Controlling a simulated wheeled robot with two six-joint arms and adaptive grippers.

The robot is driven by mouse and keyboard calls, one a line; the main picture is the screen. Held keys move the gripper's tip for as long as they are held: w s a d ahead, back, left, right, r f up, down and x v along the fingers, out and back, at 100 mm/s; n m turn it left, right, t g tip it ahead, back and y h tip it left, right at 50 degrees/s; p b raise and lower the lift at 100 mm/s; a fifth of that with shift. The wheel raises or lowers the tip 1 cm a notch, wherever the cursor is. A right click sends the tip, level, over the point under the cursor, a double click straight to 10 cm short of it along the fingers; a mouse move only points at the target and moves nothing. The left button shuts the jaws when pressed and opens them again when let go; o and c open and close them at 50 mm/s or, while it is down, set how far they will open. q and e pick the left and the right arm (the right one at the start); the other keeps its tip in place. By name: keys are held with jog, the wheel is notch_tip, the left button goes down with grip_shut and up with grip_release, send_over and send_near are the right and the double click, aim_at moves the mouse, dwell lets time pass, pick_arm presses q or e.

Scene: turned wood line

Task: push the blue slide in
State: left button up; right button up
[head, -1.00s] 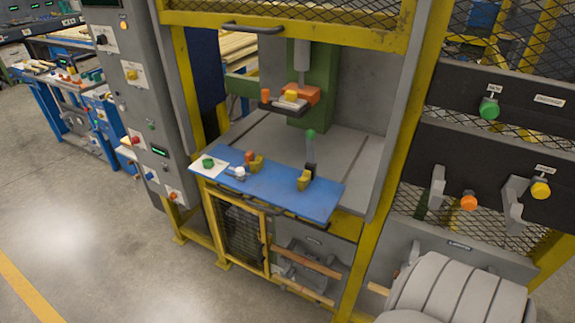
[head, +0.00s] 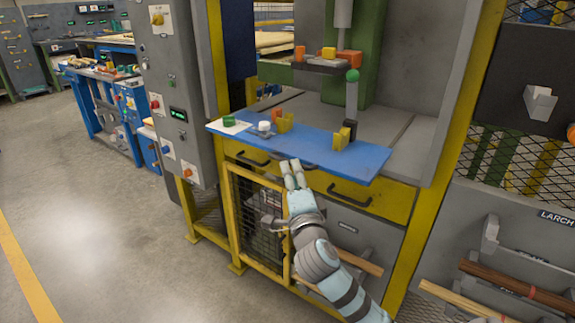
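The blue slide (head: 310,147) is a long flat blue plate at the front of the yellow-framed press, its front edge sticking out over the yellow drawer fronts. On it are a white card with a green knob (head: 229,121), a white round piece (head: 264,127), a yellow block (head: 284,123) and another yellow block (head: 342,137). My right gripper (head: 291,163) is at the slide's front edge, near its middle, with its fingers close together and nothing seen between them. I cannot tell whether they touch the slide. My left gripper is not in view.
A green-topped post (head: 352,92) stands behind the slide on the grey press bed. Drawer handles (head: 349,196) sit below the slide. A wire-mesh door (head: 258,220) is at lower left, a grey control cabinet (head: 175,90) at left. Open floor lies at left.

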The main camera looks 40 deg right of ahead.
aim_at(288, 160)
jog(key=x, duration=0.6)
jog(key=shift+f, duration=0.1)
grip_shut()
